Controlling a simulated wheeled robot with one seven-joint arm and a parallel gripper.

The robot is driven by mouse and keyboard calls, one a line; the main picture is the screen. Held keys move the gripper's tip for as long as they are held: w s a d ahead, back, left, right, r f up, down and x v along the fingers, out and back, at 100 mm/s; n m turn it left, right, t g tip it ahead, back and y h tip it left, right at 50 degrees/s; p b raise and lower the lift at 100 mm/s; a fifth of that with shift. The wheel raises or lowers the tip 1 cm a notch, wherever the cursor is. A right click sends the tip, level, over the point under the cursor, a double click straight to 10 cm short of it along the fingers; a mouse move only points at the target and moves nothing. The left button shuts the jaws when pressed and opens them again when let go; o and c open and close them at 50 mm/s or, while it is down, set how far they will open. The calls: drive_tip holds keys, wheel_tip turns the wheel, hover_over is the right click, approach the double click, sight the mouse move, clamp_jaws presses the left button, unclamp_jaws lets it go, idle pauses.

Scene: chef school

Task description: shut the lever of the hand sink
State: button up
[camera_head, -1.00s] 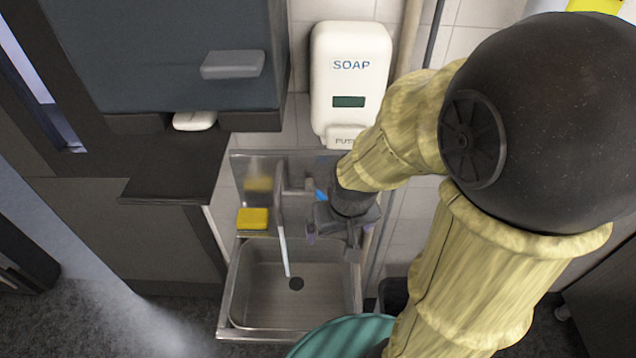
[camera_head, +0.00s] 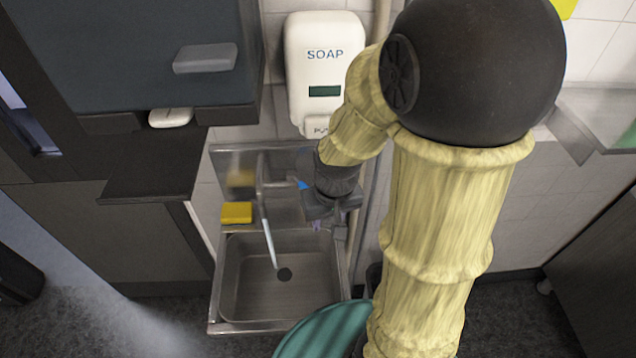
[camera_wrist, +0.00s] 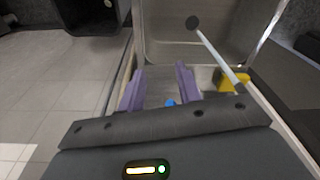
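The metal hand sink (camera_head: 312,285) is on the wall, with its tap (camera_head: 262,182) above the basin. A pale stream of water (camera_head: 268,242) runs from the spout to the drain; it also shows in the wrist view (camera_wrist: 216,54). A small blue part (camera_head: 303,185), apparently on the tap's lever, shows just left of my gripper (camera_head: 328,218). In the wrist view my gripper (camera_wrist: 161,88) has its two purple fingers apart, with the blue part (camera_wrist: 169,102) low between them. Whether a finger touches the lever cannot be told; my wrist hides part of the tap.
A yellow sponge (camera_head: 236,212) lies on the sink's left ledge. A white soap dispenser (camera_head: 325,68) hangs above, close to my forearm. A dark dispenser cabinet (camera_head: 160,60) stands at left. A teal round bin (camera_head: 318,332) is below the sink's front right.

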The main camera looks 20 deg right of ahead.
drive_tip(key=d+f+g+y, duration=0.1)
drive_tip(key=f, duration=0.1)
drive_tip(key=w+d+f+g+y+p, duration=0.1)
drive_tip(key=w+d+f+g+y, duration=0.1)
drive_tip(key=f, duration=0.1)
drive_tip(key=shift+w+f+m+p, duration=0.2)
drive_tip(key=shift+f+m+p, duration=0.1)
clamp_jaws()
drive_tip(key=w+d+r+m+t+y+p, duration=0.1)
drive_tip(key=w+d+t+y+p, duration=0.1)
drive_tip(key=w+d+t+y, duration=0.1)
drive_tip(key=w+d+r+m+t+y+p, duration=0.1)
drive_tip(key=w+d+t+y, duration=0.3)
drive_tip(key=d+y, duration=0.4)
drive_tip(key=shift+w+d+r+m+t+y+p, duration=0.2)
drive_tip(key=shift+d+r+m+t+y+p, duration=0.25)
drive_tip(key=shift+d+t, duration=0.55)
drive_tip(key=shift+d, duration=0.2)
